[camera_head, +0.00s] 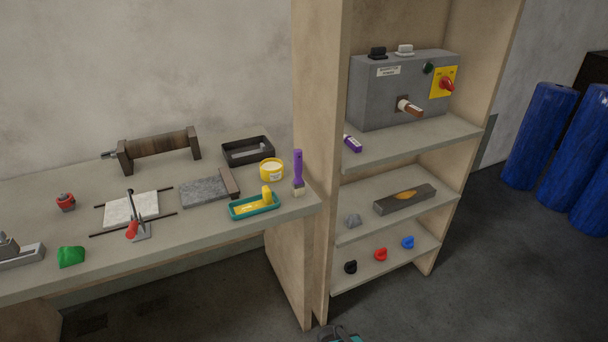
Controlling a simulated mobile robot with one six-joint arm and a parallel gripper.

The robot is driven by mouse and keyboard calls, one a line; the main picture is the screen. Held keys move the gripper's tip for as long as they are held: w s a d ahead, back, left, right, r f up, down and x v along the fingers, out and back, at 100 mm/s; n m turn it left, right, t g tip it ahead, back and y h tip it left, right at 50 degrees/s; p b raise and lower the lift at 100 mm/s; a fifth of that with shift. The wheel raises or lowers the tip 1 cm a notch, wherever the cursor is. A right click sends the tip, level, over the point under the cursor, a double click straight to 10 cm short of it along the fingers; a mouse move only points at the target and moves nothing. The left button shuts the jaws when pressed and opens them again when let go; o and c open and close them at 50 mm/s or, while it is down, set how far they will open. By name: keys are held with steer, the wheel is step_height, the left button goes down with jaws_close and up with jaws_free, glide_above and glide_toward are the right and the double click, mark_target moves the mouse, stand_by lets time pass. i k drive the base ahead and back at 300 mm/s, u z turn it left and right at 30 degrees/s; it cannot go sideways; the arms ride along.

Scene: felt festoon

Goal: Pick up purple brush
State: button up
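The purple brush (298,172) stands upright, bristles down, at the right end of the workbench, close to the shelf's side panel. Its handle is purple and its bristles are pale. A yellow tub (271,169) and a teal tray (243,212) with a yellow piece in it are to its left. A small grey and teal part, apparently my gripper (340,334), shows at the bottom edge, well below and apart from the brush. It is mostly cut off, so its fingers cannot be made out.
The workbench (200,238) also holds a black tray (248,151), a grey slab (205,191), a wooden roller (160,146) and a green block (71,256). The shelf unit (318,200) rises right of the brush, with another purple item (352,144) on it. Floor in front is open.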

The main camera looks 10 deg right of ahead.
mark_target(298, 184)
steer(key=i, duration=0.9)
steer(key=z, duration=0.05)
